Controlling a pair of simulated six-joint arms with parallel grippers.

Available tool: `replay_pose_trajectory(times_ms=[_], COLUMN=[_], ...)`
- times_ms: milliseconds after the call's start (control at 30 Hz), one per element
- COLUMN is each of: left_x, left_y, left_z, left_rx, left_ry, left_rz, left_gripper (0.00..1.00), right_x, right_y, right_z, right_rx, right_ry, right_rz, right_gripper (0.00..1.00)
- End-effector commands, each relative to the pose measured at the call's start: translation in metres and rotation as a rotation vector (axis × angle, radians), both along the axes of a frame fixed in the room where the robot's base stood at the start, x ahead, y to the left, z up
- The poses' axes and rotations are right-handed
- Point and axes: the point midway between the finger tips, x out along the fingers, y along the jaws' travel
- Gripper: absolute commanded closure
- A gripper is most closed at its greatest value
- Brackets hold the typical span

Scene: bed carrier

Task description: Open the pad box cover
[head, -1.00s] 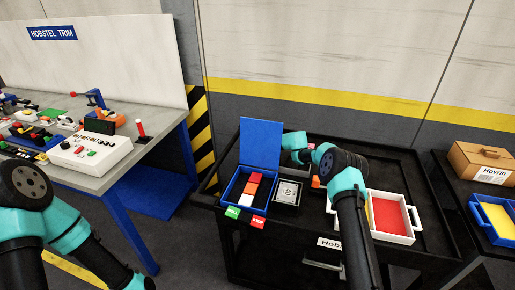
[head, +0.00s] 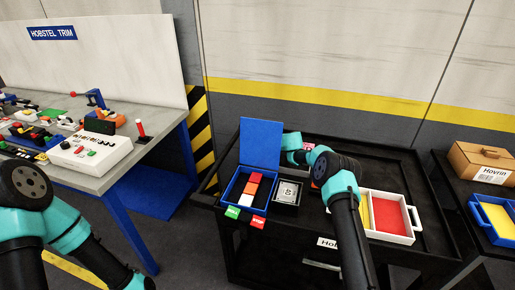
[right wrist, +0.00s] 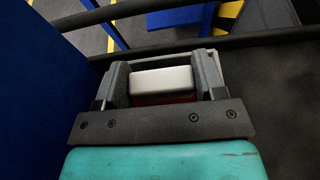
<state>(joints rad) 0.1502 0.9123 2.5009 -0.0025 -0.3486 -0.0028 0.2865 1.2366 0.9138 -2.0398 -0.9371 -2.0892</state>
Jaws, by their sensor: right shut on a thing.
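A blue box (head: 234,195) stands on the left of the black cart. Its blue cover (head: 261,143) stands upright at the back. Orange, red and white blocks (head: 251,188) lie inside. My right gripper is behind the cover in the head view, so its fingers are hidden there. In the right wrist view my right gripper (right wrist: 165,82) is shut on a white-topped thing (right wrist: 161,79) with red beneath. The blue panel (right wrist: 40,90) at left there looks like the cover, close beside the gripper. My left arm shows at the lower left; its fingers are out of the picture.
A dark case (head: 288,192) with a silver emblem sits right of the blue box. A white tray (head: 393,238) with yellow and red compartments is farther right. A workbench (head: 95,180) stands left.

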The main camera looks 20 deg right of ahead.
Motion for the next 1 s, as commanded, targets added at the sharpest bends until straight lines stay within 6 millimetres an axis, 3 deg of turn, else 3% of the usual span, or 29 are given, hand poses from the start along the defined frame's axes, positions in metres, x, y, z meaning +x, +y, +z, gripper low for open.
replay_pose_trajectory(times_ms=[233, 367, 667, 833, 867, 1000], left_x=[0.0, 0.0, 0.0, 0.0, 0.0, 0.0], left_y=[0.0, 0.0, 0.0, 0.0, 0.0, 0.0], left_z=[0.0, 0.0, 0.0, 0.0, 0.0, 0.0], left_rx=[0.0, 0.0, 0.0, 0.0, 0.0, 0.0], left_ry=[0.0, 0.0, 0.0, 0.0, 0.0, 0.0], left_rz=[0.0, 0.0, 0.0, 0.0, 0.0, 0.0], left_gripper=[0.11, 0.11, 0.11, 0.11, 0.11, 0.11], right_x=[0.0, 0.001, 0.018, 0.017, 0.017, 0.017], right_y=[0.0, 0.002, 0.029, 0.028, 0.028, 0.027], right_z=[0.0, 0.0, -0.001, 0.0, 0.0, 0.0], right_rx=[0.0, 0.0, 0.001, 0.0, 0.0, 0.0], right_ry=[0.0, 0.0, -0.001, 0.0, 0.0, 0.0], right_rz=[0.001, 0.002, 0.001, 0.001, 0.001, 0.0], right_gripper=[0.79, 0.79, 0.79, 0.79, 0.34, 0.2])
